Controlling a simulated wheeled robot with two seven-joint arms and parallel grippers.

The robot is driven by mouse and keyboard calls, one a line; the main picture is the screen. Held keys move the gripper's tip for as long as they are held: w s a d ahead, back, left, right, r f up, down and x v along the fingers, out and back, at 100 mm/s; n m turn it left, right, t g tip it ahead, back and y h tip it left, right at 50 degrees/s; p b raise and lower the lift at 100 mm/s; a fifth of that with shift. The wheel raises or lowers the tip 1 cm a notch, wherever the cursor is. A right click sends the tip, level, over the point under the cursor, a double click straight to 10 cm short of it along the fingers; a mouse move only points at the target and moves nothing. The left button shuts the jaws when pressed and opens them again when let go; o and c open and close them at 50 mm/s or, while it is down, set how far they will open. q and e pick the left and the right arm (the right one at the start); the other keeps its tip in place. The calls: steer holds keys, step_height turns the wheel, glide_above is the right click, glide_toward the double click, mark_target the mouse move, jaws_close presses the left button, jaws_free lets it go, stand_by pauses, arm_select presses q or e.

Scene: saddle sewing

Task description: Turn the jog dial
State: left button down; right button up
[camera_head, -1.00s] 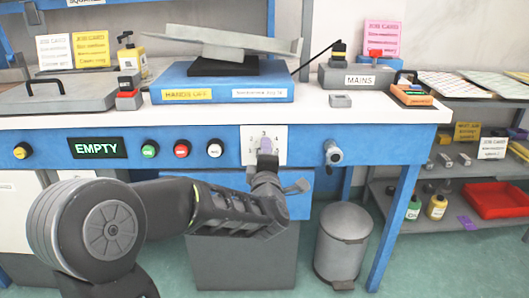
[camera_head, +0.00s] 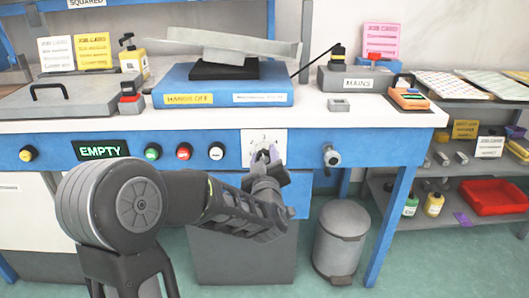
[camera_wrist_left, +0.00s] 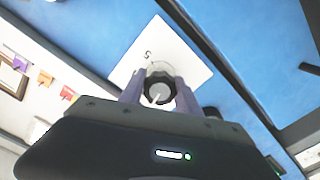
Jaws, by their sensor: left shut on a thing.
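The jog dial (camera_wrist_left: 158,90) is a dark round knob with a light grey face on a white plate (camera_head: 249,140) with numbers, on the blue front of the bench. My left gripper (camera_head: 266,158) reaches it from below and in front. In the left wrist view its two purple-grey fingers (camera_wrist_left: 159,97) stand on either side of the dial and are shut on it. The gripper hides much of the dial in the head view. My right gripper is not in view.
White (camera_head: 216,151), red (camera_head: 184,151) and green (camera_head: 153,152) buttons and an EMPTY display (camera_head: 100,149) line the panel left of the dial. A grey handle (camera_head: 331,156) sticks out to its right. A grey bin (camera_head: 340,243) stands below on the floor.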

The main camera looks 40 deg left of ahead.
arm_select(q)
steer(key=m+p, duration=0.2)
steer(key=m, duration=0.1)
steer(key=shift+m, duration=0.4)
steer(key=m+p, duration=0.2)
steer(key=m, duration=0.1)
steer(key=shift+m, duration=0.3)
steer(key=m+p, duration=0.2)
steer(key=m, duration=0.1)
steer(key=shift+m, duration=0.3)
steer(key=shift+m+p, duration=0.75)
steer(key=shift+m, duration=0.45)
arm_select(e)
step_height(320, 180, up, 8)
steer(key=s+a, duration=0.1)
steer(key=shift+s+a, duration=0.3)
arm_select(q)
steer(key=shift+f, duration=0.1)
steer(key=c, duration=0.9)
jaws_free()
steer(key=shift+o, duration=0.2)
steer(key=shift+s, duration=0.1)
